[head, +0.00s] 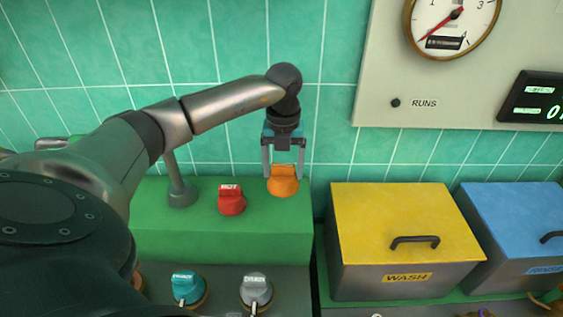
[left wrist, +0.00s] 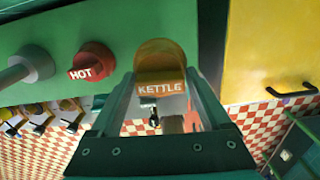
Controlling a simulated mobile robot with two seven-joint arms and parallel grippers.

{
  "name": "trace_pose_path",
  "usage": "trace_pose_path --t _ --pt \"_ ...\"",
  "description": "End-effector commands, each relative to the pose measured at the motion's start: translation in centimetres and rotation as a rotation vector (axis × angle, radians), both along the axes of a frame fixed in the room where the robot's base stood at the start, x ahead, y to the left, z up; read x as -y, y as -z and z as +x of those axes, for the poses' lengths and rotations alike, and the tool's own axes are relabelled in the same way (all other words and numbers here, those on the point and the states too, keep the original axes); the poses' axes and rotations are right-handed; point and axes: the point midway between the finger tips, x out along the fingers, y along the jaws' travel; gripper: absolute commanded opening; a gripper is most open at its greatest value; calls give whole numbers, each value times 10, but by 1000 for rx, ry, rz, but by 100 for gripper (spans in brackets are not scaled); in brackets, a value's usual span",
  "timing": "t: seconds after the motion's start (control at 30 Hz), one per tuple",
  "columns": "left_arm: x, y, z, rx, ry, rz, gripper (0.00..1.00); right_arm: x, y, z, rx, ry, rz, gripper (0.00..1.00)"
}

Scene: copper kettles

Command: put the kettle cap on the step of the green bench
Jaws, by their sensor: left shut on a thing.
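The orange kettle cap (head: 284,187) is between the fingers of my left gripper (head: 284,172), which is shut on it. The left wrist view shows the cap (left wrist: 160,60) with its KETTLE label between the fingertips. The cap is over the right part of the green bench's step (head: 212,245); I cannot tell whether it touches the surface. A red cap labelled HOT (head: 231,200) stands on the step to its left, and also shows in the left wrist view (left wrist: 92,61). My right gripper is not in view.
A grey post (head: 180,190) stands left of the red cap. A teal knob (head: 187,287) and a grey knob (head: 255,291) are in front, below the step. A yellow-lidded WASH box (head: 400,220) and a blue-lidded box (head: 520,225) stand to the right. A tiled wall is behind.

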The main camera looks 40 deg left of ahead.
Motion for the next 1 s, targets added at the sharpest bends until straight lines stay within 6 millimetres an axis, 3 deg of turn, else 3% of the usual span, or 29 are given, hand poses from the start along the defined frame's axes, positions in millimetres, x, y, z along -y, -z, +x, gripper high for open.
trace_pose_path --t 0.27,0.73,1.0 --pt "-5 8 -1 2 -63 0 32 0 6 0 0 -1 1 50" --pt "-4 59 -1 1 -59 1 32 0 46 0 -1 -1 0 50" --pt "-4 63 0 3 -58 0 32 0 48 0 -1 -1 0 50"
